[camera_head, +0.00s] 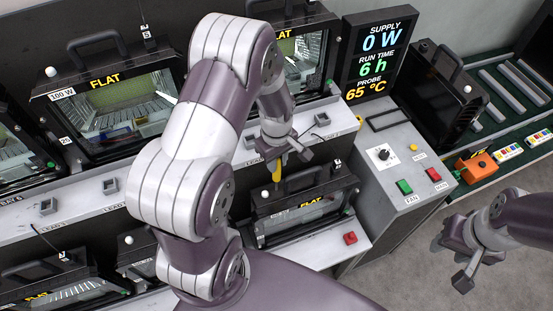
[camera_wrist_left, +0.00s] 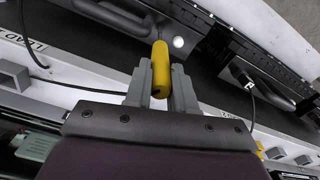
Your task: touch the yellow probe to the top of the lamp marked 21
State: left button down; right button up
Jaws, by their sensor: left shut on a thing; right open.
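My left gripper (camera_head: 280,152) is shut on the yellow probe (camera_head: 276,172), which points down over a black lamp (camera_head: 318,192) on the lower shelf. The probe (camera_wrist_left: 161,68) also shows between the fingers (camera_wrist_left: 161,88) in the left wrist view, with a black lamp housing and its white knob (camera_wrist_left: 179,42) beyond. I cannot tell whether the tip touches the housing. The small tag (camera_head: 337,162) by this lamp is too small to read, and I cannot make out a 21 anywhere. My right gripper (camera_head: 466,264) is open and empty at the right, over the floor.
A control panel (camera_head: 395,165) with a display (camera_head: 378,55) stands right of the shelves. A roller conveyor (camera_head: 515,85) lies at far right.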

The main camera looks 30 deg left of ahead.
pick_arm(q)
jog(key=shift+s, duration=0.1)
notch_tip(320, 180, up, 7)
jog(key=p, duration=0.6)
dwell(0.4)
jog(key=shift+f, duration=0.1)
dwell(0.5)
